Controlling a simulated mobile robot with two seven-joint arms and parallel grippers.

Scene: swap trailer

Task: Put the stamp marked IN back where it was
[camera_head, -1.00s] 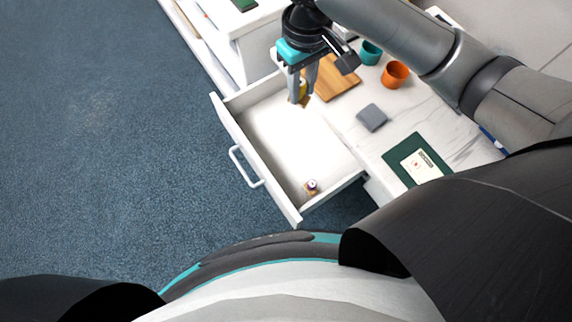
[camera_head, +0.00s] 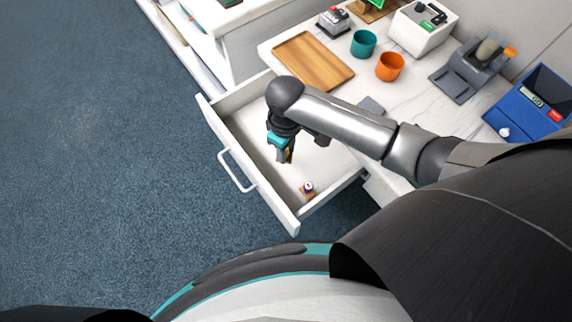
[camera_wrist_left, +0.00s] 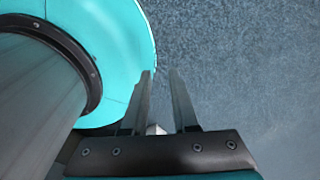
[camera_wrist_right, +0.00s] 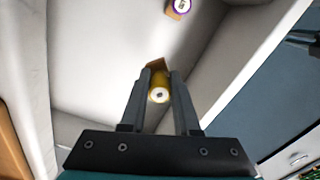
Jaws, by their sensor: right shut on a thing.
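My right gripper (camera_head: 285,155) is shut on a stamp with a yellow handle (camera_wrist_right: 158,84) and a wooden base. It holds the stamp over the open white drawer (camera_head: 325,163); whether the base touches the floor I cannot tell. The stamp's top is pale with a dark dot, and no letters are readable. A second stamp (camera_head: 307,187), with a purple-ringed white top and wooden base, stands in the drawer's near corner; it also shows in the right wrist view (camera_wrist_right: 181,7). My left gripper (camera_wrist_left: 162,75) is open and empty over the blue carpet.
The marble counter beside the drawer holds a wooden tray (camera_head: 312,60), a teal cup (camera_head: 363,43), an orange cup (camera_head: 390,66), a grey pad (camera_head: 371,106) and a blue device (camera_head: 530,105). The drawer handle (camera_head: 237,171) juts over open carpet.

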